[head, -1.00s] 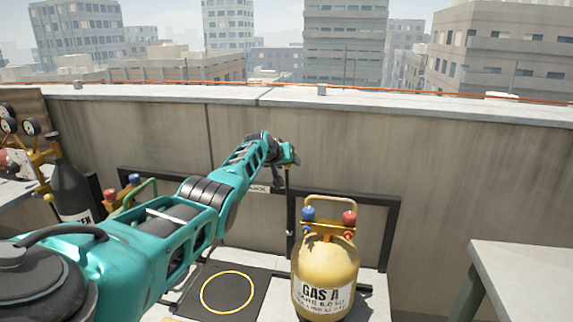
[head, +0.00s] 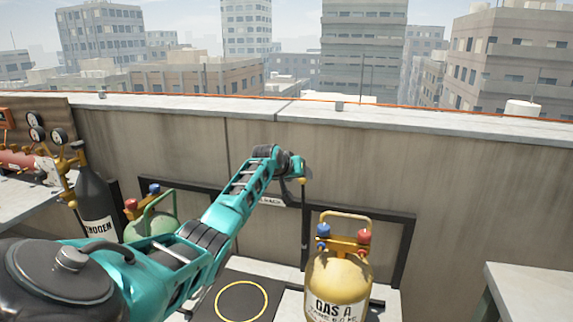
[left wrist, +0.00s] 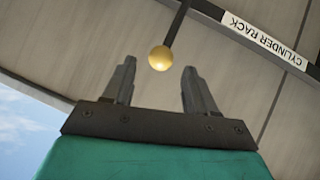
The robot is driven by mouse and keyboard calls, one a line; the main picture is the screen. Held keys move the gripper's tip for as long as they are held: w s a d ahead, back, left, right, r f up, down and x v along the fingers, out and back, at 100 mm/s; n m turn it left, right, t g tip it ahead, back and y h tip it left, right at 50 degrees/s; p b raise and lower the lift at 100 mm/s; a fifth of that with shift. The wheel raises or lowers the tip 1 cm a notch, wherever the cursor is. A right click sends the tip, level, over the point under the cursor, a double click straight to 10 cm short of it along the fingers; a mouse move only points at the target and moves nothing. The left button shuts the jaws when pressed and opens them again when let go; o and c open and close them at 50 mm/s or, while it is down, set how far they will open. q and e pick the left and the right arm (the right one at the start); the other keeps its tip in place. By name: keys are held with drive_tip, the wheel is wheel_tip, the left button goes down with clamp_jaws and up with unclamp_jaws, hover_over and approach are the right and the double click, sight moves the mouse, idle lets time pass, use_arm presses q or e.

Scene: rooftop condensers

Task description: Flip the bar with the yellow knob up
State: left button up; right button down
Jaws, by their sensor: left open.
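The yellow knob (head: 302,181) sits at the end of a thin dark bar (head: 304,225) by the black cylinder rack. In the left wrist view the knob (left wrist: 158,58) lies just beyond the fingertips, roughly between them, with the bar (left wrist: 178,20) running from it towards the rack rail. My left gripper (head: 298,168) is by the knob in the head view. Its two fingers (left wrist: 158,72) are apart, with nothing clamped between them. I cannot tell the exact depth gap to the knob. My right gripper is not in view.
A yellow GAS A cylinder (head: 338,283) stands right of my arm, below the gripper. A green cylinder (head: 152,228) and a dark cylinder (head: 97,205) stand at left. A grey table (head: 535,290) is at right. The parapet wall (head: 470,190) stands behind.

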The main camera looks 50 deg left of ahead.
use_arm(q)
drive_tip(key=v, duration=0.8)
drive_tip(key=shift+p, duration=0.35)
drive_tip(key=shift+r, duration=0.1)
